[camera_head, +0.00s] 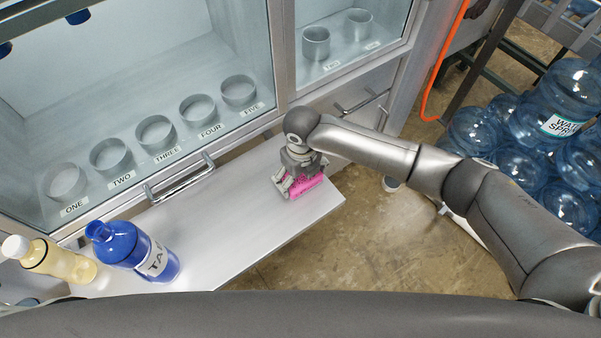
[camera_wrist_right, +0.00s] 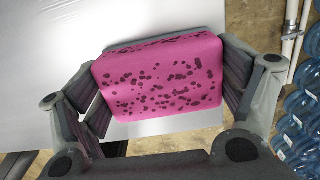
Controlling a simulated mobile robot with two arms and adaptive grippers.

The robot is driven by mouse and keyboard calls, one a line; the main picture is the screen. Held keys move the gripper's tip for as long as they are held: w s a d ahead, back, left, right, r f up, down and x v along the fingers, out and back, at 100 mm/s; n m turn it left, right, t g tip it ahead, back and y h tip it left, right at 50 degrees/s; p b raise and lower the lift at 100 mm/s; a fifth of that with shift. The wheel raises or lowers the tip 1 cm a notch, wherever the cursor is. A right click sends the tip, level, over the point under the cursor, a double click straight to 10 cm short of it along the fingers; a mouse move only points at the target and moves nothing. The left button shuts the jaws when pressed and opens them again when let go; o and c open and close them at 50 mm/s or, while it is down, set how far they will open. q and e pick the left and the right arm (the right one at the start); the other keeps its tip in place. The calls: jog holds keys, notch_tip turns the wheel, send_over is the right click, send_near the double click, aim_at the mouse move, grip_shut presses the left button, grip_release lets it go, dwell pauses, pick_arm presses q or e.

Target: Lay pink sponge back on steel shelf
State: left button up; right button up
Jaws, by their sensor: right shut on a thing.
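The pink sponge (camera_head: 306,186) is between the fingers of my right gripper (camera_head: 298,184), at the right end of the steel shelf (camera_head: 232,213). In the right wrist view the sponge (camera_wrist_right: 160,78) is pink with dark spots, and the fingers of my right gripper (camera_wrist_right: 165,88) are shut on its two sides. The shelf (camera_wrist_right: 60,75) shows pale behind the sponge. I cannot tell whether the sponge touches the shelf. My left gripper is not in view.
A blue bottle (camera_head: 133,250) and a yellowish bottle (camera_head: 55,262) stand on the shelf's left part. A glass-fronted cabinet with handles (camera_head: 180,178) borders the shelf's back. Large water jugs (camera_head: 540,130) stand at the right. The shelf's middle is clear.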

aim_at(301, 177)
jog(key=o, duration=0.7)
jog(key=shift+f, duration=0.1)
jog(key=r, duration=0.4)
jog(key=r+b, duration=0.1)
jog(key=r, duration=0.3)
jog(key=r+b, duration=0.1)
jog(key=r, duration=0.3)
jog(key=shift+s+d+r, duration=0.1)
jog(key=shift+s, duration=0.25)
